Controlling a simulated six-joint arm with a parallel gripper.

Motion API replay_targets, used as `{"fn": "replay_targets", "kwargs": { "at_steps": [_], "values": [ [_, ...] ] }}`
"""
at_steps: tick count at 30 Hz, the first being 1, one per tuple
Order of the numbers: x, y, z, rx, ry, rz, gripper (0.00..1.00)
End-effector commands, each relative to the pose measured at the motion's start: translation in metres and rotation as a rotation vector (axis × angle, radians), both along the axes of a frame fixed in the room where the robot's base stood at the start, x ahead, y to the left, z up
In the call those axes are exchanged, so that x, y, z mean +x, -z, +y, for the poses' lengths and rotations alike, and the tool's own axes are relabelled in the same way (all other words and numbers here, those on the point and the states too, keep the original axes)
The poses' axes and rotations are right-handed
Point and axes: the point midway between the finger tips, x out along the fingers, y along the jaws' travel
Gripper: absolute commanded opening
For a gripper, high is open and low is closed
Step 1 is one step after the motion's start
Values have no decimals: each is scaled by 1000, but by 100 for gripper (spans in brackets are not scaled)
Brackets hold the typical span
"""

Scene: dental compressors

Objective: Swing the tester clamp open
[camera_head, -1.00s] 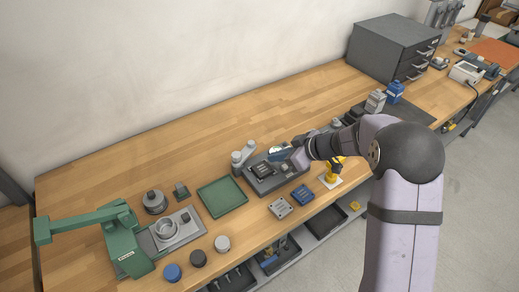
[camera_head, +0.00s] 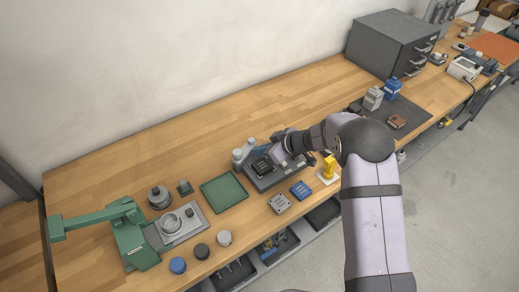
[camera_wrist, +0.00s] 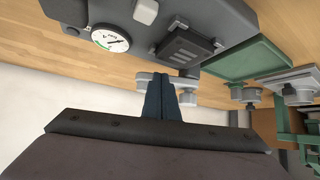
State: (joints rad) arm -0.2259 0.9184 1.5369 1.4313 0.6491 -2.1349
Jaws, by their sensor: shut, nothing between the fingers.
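The grey tester (camera_head: 264,184) sits on the bench right of the green tray, partly hidden by my arm in the head view. In the wrist view the tester (camera_wrist: 215,18) shows a round white dial gauge (camera_wrist: 110,38), a pale knob (camera_wrist: 146,11) and a dark ribbed block (camera_wrist: 186,46) on top. I cannot tell which part is the clamp or how far it is swung. My gripper (camera_wrist: 165,80) has its blue fingers shut and empty, close to the tester's edge near the block. In the head view my gripper (camera_head: 259,152) is at the tester's back side. Contact is unclear.
The green tray (camera_head: 224,192) lies left, with a green press (camera_head: 130,240) beyond. A blue block (camera_head: 300,189), a grey plate (camera_head: 279,203) and a yellow item (camera_head: 328,168) lie in front. The bench behind is clear.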

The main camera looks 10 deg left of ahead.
Motion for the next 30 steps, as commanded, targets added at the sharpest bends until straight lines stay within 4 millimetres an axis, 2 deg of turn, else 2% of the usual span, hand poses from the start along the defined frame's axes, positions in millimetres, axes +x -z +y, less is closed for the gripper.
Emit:
{"fn": "replay_targets", "kwargs": {
  "at_steps": [8, 24, 30],
  "values": [
    [4, 3, 3, 8, -32, -7, 0],
    [19, 7, 12, 5, -256, -7, 0],
    [23, 5, 17, -1, -277, -2, 0]
  ]
}}
